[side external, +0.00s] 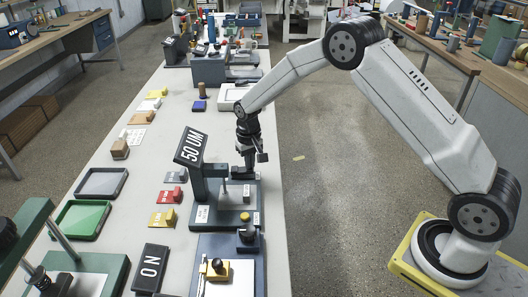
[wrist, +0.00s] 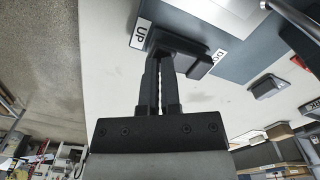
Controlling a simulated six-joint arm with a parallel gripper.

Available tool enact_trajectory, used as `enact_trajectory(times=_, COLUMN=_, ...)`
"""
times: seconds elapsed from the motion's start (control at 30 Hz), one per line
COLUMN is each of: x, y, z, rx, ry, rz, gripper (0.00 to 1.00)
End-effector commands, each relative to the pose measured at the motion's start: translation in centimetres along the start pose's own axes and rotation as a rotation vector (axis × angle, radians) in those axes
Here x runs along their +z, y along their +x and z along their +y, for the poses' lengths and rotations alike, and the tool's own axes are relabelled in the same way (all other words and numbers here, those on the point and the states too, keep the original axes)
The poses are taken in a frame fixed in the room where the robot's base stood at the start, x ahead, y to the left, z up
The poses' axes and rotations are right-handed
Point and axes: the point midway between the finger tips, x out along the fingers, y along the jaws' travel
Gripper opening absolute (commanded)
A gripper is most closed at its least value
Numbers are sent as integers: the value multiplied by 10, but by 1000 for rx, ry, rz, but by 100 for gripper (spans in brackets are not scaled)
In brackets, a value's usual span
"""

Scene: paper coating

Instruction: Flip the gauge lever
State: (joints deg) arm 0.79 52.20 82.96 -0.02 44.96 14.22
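The gauge (side external: 228,215) is a dark green stand on the bench with a tilted sign (side external: 191,147) reading "50 UM". My gripper (side external: 244,172) points down over the back right part of its base. In the wrist view the dark lever block (wrist: 196,58) lies between a white "UP" label (wrist: 141,33) and a partly hidden second label (wrist: 220,56) starting with "D". My gripper fingers (wrist: 160,62) are nearly together, with a narrow gap, and their tips meet or overlap the lever's near end. I cannot tell whether they touch it or pinch it.
A black "ON" sign (side external: 151,267) and a blue-based device (side external: 235,245) stand in front of the gauge. Red (side external: 173,196) and yellow (side external: 162,218) blocks and a green tray (side external: 82,220) lie to its left. The floor (side external: 335,170) right of the bench is clear.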

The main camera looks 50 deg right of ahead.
Motion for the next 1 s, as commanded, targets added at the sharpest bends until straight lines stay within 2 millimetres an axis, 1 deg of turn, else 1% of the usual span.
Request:
enact_trajectory(times=0.63, x=-1, y=6, z=0, rx=-1, ry=0, rz=3, gripper=0)
enact_trajectory(times=0.77, x=-1, y=3, z=0, rx=-1, ry=0, rz=4, gripper=0)
enact_trajectory(times=1.0, x=-1, y=-10, z=0, rx=-1, ry=0, rz=3, gripper=0)
